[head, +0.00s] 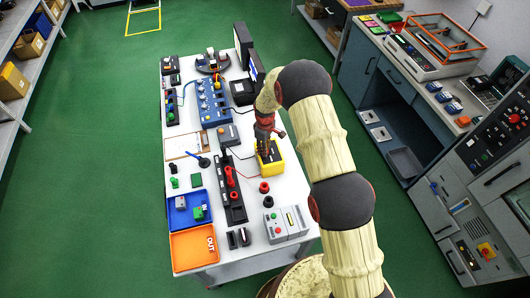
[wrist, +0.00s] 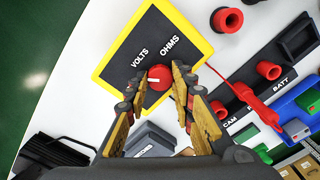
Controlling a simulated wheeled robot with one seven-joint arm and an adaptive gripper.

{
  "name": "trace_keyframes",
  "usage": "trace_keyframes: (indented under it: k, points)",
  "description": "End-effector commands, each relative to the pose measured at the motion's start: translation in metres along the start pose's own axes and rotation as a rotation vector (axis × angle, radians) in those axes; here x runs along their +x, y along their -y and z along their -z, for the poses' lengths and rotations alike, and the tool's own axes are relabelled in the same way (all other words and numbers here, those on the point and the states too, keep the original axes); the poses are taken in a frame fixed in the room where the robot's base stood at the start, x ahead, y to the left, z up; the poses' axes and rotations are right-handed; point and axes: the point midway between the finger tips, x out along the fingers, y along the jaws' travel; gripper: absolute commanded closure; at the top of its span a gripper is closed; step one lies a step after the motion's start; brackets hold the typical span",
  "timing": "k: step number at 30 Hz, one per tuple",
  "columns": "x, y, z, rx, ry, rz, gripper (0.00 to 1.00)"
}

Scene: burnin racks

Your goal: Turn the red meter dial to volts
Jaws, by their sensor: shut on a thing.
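The meter (wrist: 185,28) has a yellow rim and a dark face with the words VOLTS and OHMS. It also shows in the head view (head: 278,168), partly hidden by my arm. The red dial (wrist: 159,77) sits on the meter face and carries a short pale mark on its left side. The VOLTS label is up and left of the dial, and OHMS is above it. My gripper (wrist: 160,82) is over the meter, its two fingers closed on either side of the dial. The gripper also shows in the head view (head: 264,146).
Red round sockets (wrist: 227,19) and a black strip with a red probe (wrist: 262,108) lie right of the meter. A grey box (wrist: 150,141) is close below the gripper. In the head view, blue (head: 170,217) and orange (head: 172,258) trays stand at the table's near left.

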Motion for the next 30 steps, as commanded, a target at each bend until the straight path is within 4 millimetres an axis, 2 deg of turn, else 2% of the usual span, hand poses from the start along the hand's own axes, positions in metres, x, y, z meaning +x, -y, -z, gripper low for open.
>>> trace_keyframes:
  k: [15, 21, 30]
  points:
    - [0.0015, -0.0003, 0.0006, 0.445, -0.002, -0.001, 1.00]
    - [0.0008, -0.0001, 0.0005, 0.555, -0.001, 0.000, 1.00]
    - [-0.0001, -0.0002, 0.0007, 0.631, -0.001, 0.000, 1.00]
